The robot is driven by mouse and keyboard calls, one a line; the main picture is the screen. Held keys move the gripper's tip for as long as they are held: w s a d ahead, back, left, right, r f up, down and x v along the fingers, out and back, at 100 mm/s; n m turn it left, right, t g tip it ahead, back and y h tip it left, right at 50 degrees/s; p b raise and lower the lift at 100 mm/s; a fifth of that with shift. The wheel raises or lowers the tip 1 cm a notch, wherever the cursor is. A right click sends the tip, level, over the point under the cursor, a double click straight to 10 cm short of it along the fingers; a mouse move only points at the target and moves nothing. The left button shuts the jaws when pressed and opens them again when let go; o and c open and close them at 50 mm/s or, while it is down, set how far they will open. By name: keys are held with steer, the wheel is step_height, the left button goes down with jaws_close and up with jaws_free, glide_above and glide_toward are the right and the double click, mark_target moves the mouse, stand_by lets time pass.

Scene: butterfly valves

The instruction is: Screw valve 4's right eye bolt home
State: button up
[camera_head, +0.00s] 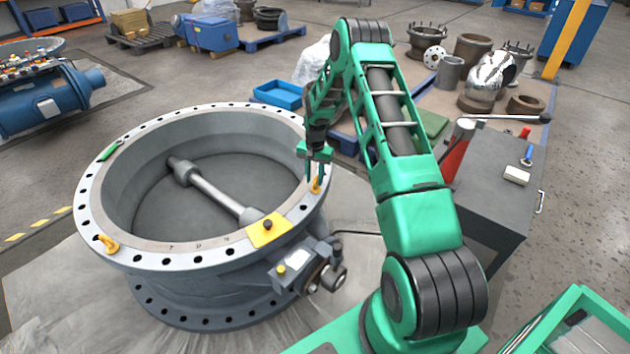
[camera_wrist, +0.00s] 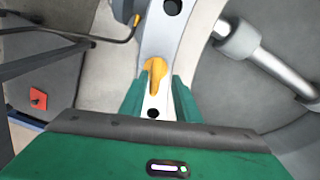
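Valve 4 (camera_head: 180,255) appears to be the large grey ring-shaped valve lying flat, with bolt holes around its flange. The right eye bolt (camera_head: 316,187) is yellow and stands in the right side of the flange; it also shows in the wrist view (camera_wrist: 155,70). My gripper (camera_head: 317,174) points down just above it. In the wrist view my gripper's green fingers (camera_wrist: 158,88) are apart, one on each side of the eye bolt, with gaps visible. I cannot tell how deep the bolt's thread sits. Another yellow eye bolt (camera_head: 108,244) is on the left flange.
A green item (camera_head: 109,151) lies on the left flange. An actuator (camera_head: 305,268) juts from the valve's front right. A grey cabinet (camera_head: 490,185) stands right of my arm. The flange near the bolt is clear.

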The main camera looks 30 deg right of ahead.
steer(key=shift+s+d+f, duration=0.1)
steer(key=shift+s, duration=0.15)
step_height(320, 180, up, 11)
steer(key=shift+w+f, duration=0.1)
steer(key=shift+f, duration=0.05)
stand_by(0.4)
stand_by(0.4)
